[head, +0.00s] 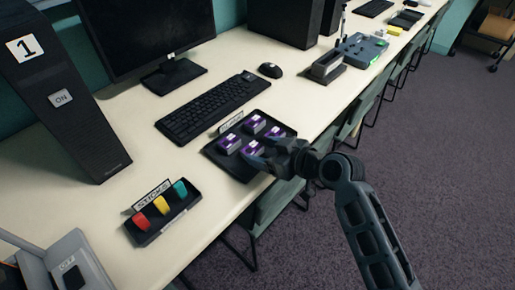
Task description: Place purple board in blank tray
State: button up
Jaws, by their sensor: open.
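Several purple boards with white tops sit in a black tray (222,160) on the cream table, with a small label card behind it that I cannot read clearly. One purple board (253,122) is at the back of the tray, one (229,143) at the left, one at the right (275,132) and one (252,148) at the front. My gripper (258,155) is open, low over the tray's front right side, its fingertips by the front board. Whether it touches that board I cannot tell. It hides the tray's near right part.
A tray labelled STICKS (145,238) holds red, yellow and green pieces. A keyboard (212,107), mouse (270,70) and monitor (140,35) stand behind. A black tower (65,95) is at left, a grey device (65,265) at lower left. Chairs (275,205) line the table's front edge.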

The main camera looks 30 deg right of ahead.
jog(key=v, duration=0.8)
jog(key=shift+s+r, duration=0.15)
jog(key=shift+s, duration=0.1)
jog(key=shift+d, duration=0.1)
jog(key=s+a+f+m+h, duration=0.1)
jog(key=s+f+m+h, duration=0.25)
jog(key=s, duration=1.15)
jog(key=s+a+r+t, duration=0.2)
jog(key=s+a+r, duration=0.2)
jog(key=s+r, duration=0.6)
jog(key=s, duration=0.5)
jog(key=shift+s+a+r+t, duration=0.2)
jog(key=shift+s+r+t, duration=0.1)
jog(key=shift+s+t, duration=0.1)
jog(key=shift+r+h, duration=0.1)
jog(key=shift+h, duration=0.15)
jog(key=shift+r+p, duration=0.5)
